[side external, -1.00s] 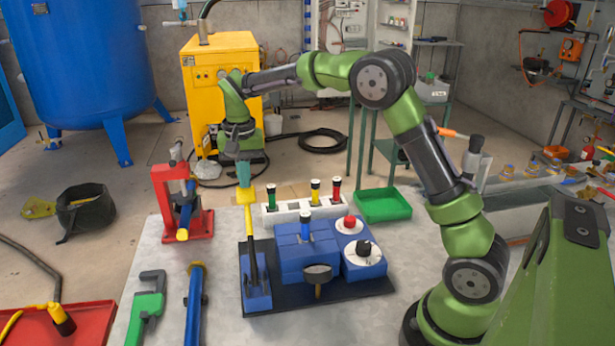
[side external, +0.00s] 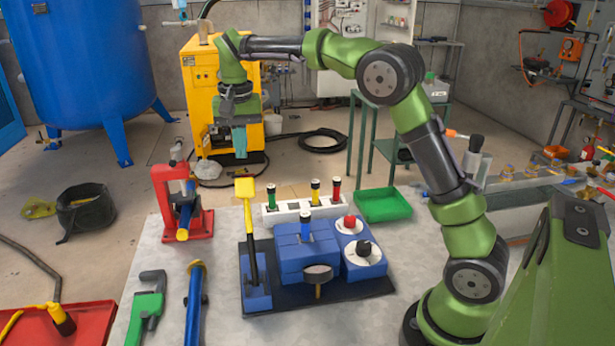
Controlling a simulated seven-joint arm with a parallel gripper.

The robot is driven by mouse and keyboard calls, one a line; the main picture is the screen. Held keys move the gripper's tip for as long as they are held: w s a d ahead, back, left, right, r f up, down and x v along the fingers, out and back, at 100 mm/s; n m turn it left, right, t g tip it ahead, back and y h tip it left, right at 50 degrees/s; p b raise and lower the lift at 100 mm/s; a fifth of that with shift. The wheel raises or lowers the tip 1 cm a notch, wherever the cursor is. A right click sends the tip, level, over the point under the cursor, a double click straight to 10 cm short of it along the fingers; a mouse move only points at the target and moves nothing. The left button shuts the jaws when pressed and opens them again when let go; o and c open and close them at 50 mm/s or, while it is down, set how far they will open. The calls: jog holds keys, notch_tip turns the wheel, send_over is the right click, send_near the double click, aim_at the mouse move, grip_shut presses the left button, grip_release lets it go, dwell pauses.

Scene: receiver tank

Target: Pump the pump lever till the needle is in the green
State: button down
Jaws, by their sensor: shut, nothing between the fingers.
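The pump lever (side external: 250,220) is a dark bar with a yellow paddle end, standing near upright on a blue base (side external: 257,294) at the left of the pump unit. The blue pump body (side external: 306,258) sits on a dark plate to its right. A small round gauge (side external: 318,273) stands at the front of the body; its face, needle and green band cannot be read from here. My gripper (side external: 240,155) is shut and empty, pointing down, above and slightly left of the lever's yellow end and apart from it.
A white rack (side external: 288,214) with green, yellow and red-topped plugs stands behind the pump. A green tray (side external: 383,205) is at the back right.

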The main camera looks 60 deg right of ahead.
aim_at(247, 185)
dwell(0.3)
jog(key=shift+a+r, duration=0.1)
jog(key=shift+a, duration=0.2)
jog(key=s+a+r+t+h, duration=0.3)
jog(key=s+a+r+h, duration=0.1)
jog(key=s+a+r, duration=0.2)
jog(key=shift+s+a+t, duration=0.3)
jog(key=shift+s+t, duration=0.1)
jog(key=shift+s, duration=0.4)
jog(key=x, duration=1.4)
